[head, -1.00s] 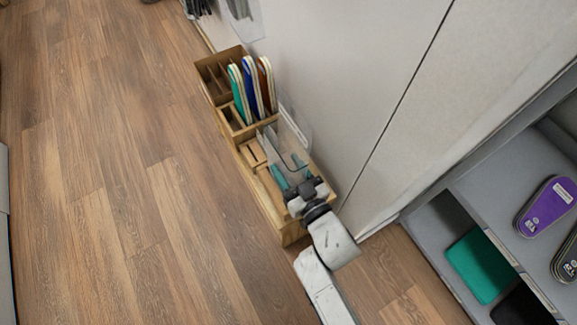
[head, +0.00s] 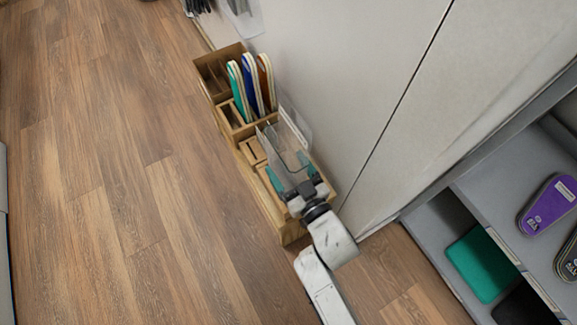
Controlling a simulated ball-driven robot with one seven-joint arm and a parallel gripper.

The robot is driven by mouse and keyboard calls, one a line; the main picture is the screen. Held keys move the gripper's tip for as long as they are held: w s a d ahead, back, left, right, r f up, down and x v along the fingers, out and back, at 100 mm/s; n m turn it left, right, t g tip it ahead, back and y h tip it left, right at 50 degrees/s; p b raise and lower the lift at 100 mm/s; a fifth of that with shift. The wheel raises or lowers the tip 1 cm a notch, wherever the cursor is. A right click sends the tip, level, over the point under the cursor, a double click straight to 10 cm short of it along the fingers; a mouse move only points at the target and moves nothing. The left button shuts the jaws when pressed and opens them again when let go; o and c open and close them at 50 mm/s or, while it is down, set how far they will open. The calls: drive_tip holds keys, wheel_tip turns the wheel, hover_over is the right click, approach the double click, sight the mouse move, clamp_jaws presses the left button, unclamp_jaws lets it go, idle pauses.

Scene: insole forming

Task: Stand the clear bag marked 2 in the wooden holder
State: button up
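The wooden holder (head: 281,226) stands on the floor along the pale wall. A clear bag (head: 284,148) stands upright in its near section, between the two teal fingers of my gripper (head: 287,172). The fingers are spread, with a gap on either side of the bag, so my gripper looks open around it. The bag's lower part is hidden by the holder and my gripper. No number can be read on the bag.
Green (head: 239,90), blue (head: 252,84) and brown (head: 266,82) insoles stand in the holder's farther section. The wood floor at left is clear.

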drive_tip(key=shift+s, duration=0.1)
drive_tip(key=p+v, duration=0.3)
drive_tip(key=v, duration=0.7)
drive_tip(key=shift+s+d, duration=0.25)
drive_tip(key=shift+d, duration=0.05)
idle(0.4)
